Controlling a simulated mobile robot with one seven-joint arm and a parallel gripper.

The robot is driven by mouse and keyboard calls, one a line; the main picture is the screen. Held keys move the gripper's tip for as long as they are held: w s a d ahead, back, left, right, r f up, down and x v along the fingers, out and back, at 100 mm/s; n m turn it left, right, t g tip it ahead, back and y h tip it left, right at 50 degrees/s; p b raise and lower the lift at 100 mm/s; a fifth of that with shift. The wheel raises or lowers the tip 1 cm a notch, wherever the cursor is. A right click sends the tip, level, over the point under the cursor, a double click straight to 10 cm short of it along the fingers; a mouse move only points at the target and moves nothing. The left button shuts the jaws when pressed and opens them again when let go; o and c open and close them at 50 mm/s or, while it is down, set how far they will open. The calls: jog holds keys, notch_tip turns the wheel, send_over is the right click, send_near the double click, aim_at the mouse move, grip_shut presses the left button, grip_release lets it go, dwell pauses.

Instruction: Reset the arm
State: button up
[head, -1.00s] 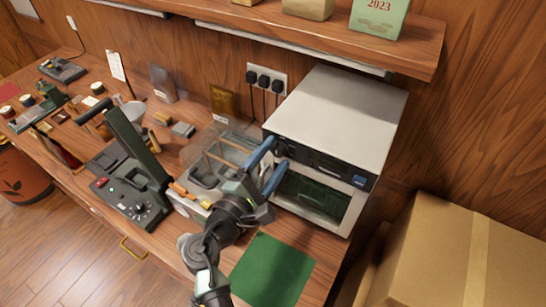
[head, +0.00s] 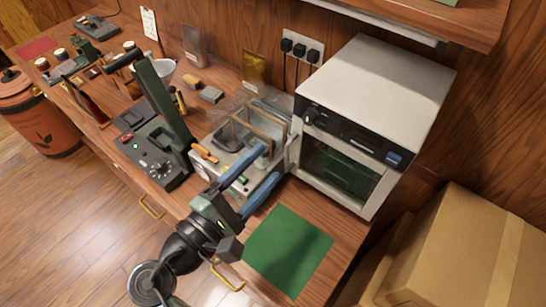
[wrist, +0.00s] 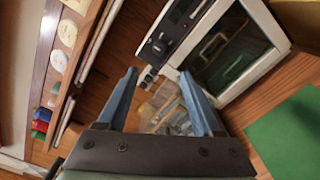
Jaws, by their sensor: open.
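My gripper (head: 254,180) has two blue fingers spread apart with nothing between them. In the head view it hangs over the front of the counter, by the grey machine with the clear lid (head: 237,150) and left of the green mat (head: 287,251). In the wrist view the fingers of my gripper (wrist: 160,85) point toward the clear-lidded machine, which shows blurred between them. My arm reaches up from the bottom of the head view.
A white oven (head: 376,108) stands right of the fingers; its dark window also shows in the wrist view (wrist: 225,50). A dark green press (head: 154,150) stands to the left. A cardboard box (head: 470,262) is at lower right. A shelf (head: 448,18) overhangs the back.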

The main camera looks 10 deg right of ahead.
dwell(0.6)
jog(key=w+a+r+m+t+y, duration=0.1)
jog(key=w+r+m+t+y, duration=0.3)
jog(key=r, duration=0.7)
jog(key=w+a+r+m+t+y, duration=0.1)
jog(key=w+r+m+t+y, duration=0.3)
jog(key=r, duration=0.6)
jog(key=s+a+r+m+t+y, duration=0.1)
jog(key=s+r+m+t+y, duration=0.2)
jog(key=r, duration=0.9)
jog(key=s+a+r+m+t+y, duration=0.2)
jog(key=s+r+t, duration=0.3)
jog(key=s+r, duration=0.4)
notch_tip(320, 180, up, 3)
jog(key=shift+a+r+m+y, duration=0.2)
jog(key=shift+a+m+y, duration=0.15)
jog(key=shift+y, duration=0.25)
jog(key=shift+s, duration=0.1)
